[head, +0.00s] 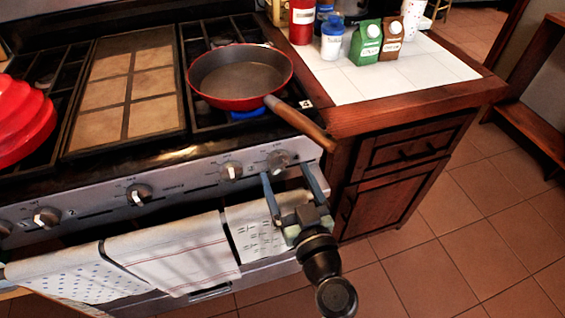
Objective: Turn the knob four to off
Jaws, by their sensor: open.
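The stove's front panel (180,187) carries a row of several knobs. The rightmost knob (278,159) is just beyond my gripper (286,174), which is open and empty with its two fingers pointing at the panel. The fingertips are just below and to either side of this knob; I cannot tell if they touch it. Another knob (231,170) is just left of my gripper.
The pan's wooden handle (300,123) juts over the front edge above the rightmost knob. Towels (172,254) hang on the oven rail below the panel. A red ridged object (22,120) is on the left burners. Cartons (367,42) and bottles stand on the right counter (420,72).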

